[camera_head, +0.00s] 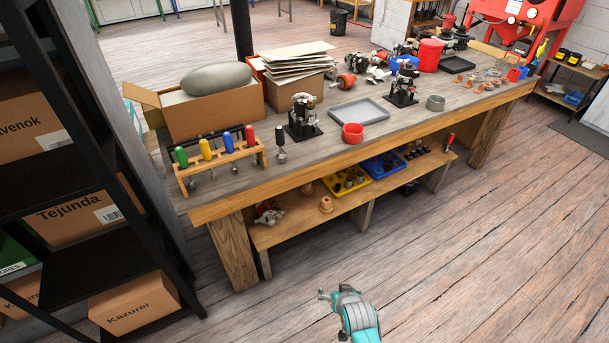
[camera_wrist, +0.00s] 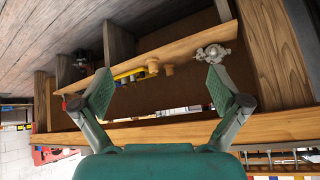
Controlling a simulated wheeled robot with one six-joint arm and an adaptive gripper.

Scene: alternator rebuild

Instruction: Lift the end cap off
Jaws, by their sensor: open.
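Two alternator assemblies stand upright on black bases on the workbench (camera_head: 420,118), a nearer one (camera_head: 303,112) at mid-left and a farther one (camera_head: 404,82) to its right. Each has a metallic upper part; I cannot tell the end cap apart at this size. My gripper (camera_head: 323,295) is low in front of the bench, over the floor, well away from both. In the wrist view my gripper (camera_wrist: 160,92) is open, with empty space between its green pads. That view looks upside down at the bench's lower shelf (camera_wrist: 185,40); no alternator assembly can be made out there.
A grey tray (camera_head: 358,112) and red cup (camera_head: 353,133) lie between the assemblies. A screwdriver rack (camera_head: 218,160) stands at the bench's left end, cardboard boxes (camera_head: 208,112) behind it. A black shelf rack (camera_head: 90,185) stands at left. The floor (camera_head: 480,240) to the right is clear.

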